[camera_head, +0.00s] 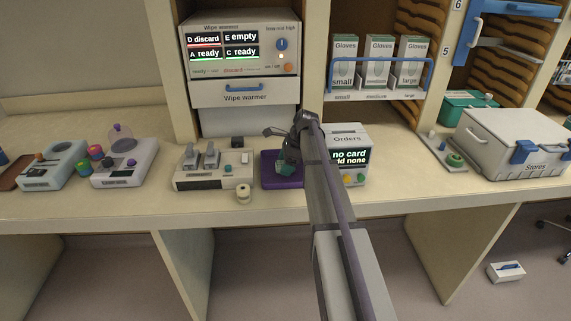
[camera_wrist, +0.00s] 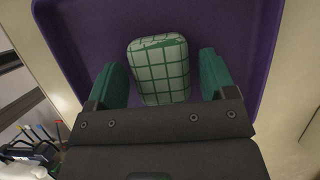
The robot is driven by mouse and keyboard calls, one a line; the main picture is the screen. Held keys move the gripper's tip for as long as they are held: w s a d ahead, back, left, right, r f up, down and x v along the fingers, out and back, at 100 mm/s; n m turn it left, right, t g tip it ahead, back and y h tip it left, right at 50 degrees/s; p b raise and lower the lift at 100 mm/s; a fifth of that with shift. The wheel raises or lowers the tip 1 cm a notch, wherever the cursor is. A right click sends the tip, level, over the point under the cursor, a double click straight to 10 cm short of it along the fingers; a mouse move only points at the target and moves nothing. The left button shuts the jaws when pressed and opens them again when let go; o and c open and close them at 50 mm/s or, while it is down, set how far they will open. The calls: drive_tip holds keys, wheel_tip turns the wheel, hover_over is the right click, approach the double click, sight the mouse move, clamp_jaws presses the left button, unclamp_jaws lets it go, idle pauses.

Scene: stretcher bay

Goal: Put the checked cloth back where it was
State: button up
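The checked cloth (camera_wrist: 160,72), pale with green grid lines and rounded corners, lies on the purple tray (camera_wrist: 85,30) in the wrist view. My gripper (camera_wrist: 161,75) is open over the tray, with one green finger on each side of the cloth and a small gap showing on both sides. In the head view my gripper (camera_head: 285,167) is low over the purple tray (camera_head: 267,176) on the counter. There my arm and gripper hide most of the tray, and I cannot make out the cloth clearly.
The wipe warmer (camera_head: 245,94) stands behind; its screens read D discard, E empty, A ready, C ready. The orders box (camera_head: 350,160) is close right of the tray. Glove boxes (camera_head: 378,60) sit on a shelf.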

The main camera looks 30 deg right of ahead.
drive_tip(key=shift+o, duration=0.4)
drive_tip(key=shift+r, duration=0.15)
drive_tip(key=p+v, duration=1.2)
drive_tip(key=s+a+f+n+g+h, duration=0.1)
drive_tip(key=s+a+n+h, duration=0.3)
drive_tip(key=s+a+n, duration=1.8)
drive_tip(key=s+a, duration=0.3)
drive_tip(key=s, duration=0.1)
drive_tip(key=shift+s+a+g+b, duration=0.25)
drive_tip(key=shift+a+g+b, duration=0.05)
drive_tip(key=shift+f, duration=0.15)
